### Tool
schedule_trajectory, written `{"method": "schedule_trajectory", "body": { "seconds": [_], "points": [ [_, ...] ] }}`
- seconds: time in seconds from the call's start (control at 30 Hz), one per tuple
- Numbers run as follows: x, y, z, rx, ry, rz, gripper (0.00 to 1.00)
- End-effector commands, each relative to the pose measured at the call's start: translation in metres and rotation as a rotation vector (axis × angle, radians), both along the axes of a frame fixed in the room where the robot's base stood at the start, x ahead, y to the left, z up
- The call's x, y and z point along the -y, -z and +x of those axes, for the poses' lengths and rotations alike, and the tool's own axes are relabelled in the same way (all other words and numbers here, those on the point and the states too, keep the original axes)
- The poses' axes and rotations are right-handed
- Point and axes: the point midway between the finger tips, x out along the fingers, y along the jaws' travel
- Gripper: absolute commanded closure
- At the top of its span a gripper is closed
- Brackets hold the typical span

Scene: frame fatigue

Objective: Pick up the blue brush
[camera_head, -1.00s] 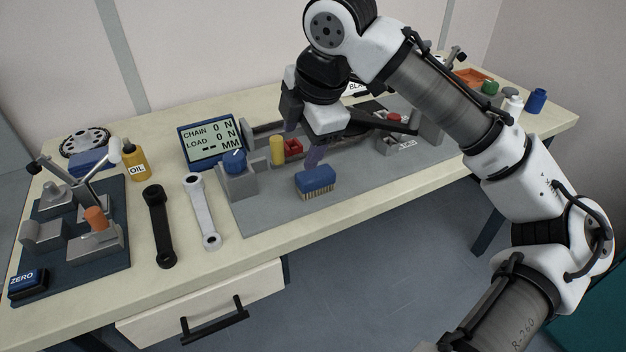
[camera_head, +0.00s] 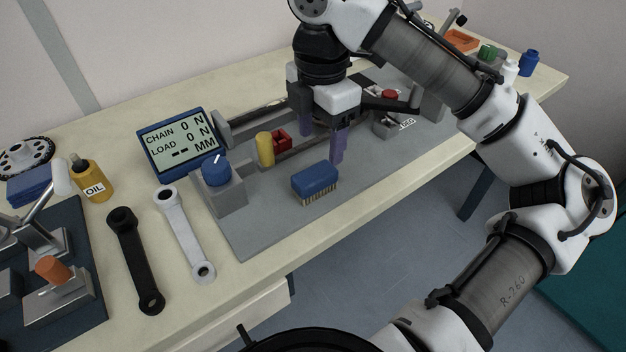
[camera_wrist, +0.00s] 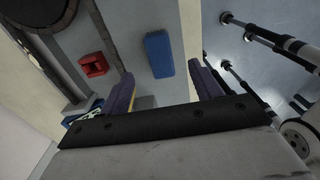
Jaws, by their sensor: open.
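The blue brush (camera_head: 316,178), with tan bristles facing down, sits on the grey plate of the test rig near the table's front edge. In the wrist view the brush (camera_wrist: 158,54) shows as a blue block ahead of the fingers, between their lines. My gripper (camera_head: 322,145) is above the plate, behind and slightly right of the brush, with its purple fingers pointing down. In the wrist view my gripper (camera_wrist: 163,88) is open, with nothing between its fingers. It does not touch the brush.
A yellow cylinder (camera_head: 265,149) and a red block (camera_head: 281,139) stand behind the brush. A blue knob (camera_head: 216,171) on a grey block is to the left, near the display (camera_head: 180,143). Plate around the brush is clear.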

Motion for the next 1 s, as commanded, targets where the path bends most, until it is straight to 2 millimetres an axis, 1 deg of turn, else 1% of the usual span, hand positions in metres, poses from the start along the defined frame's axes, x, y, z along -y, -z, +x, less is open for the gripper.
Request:
{"method": "schedule_trajectory", "body": {
  "seconds": [0.03,0.1,0.2,0.37,0.63,0.77,0.97,1.0],
  "points": [
    [-0.001,0.012,0.000,-0.002,-0.001,0.002,0.36],
    [-0.001,0.022,0.000,-0.001,0.000,0.001,0.36],
    [-0.001,0.032,0.000,-0.001,0.000,0.001,0.36],
    [-0.002,0.041,-0.001,0.001,0.000,0.000,0.36],
    [-0.007,0.080,-0.006,0.002,0.001,-0.002,0.36],
    [-0.007,0.087,-0.006,0.003,0.000,-0.002,0.36],
    [-0.008,0.088,-0.006,0.002,-0.001,-0.001,0.36],
    [-0.008,0.088,-0.006,0.002,-0.001,-0.001,0.40]
  ]
}}
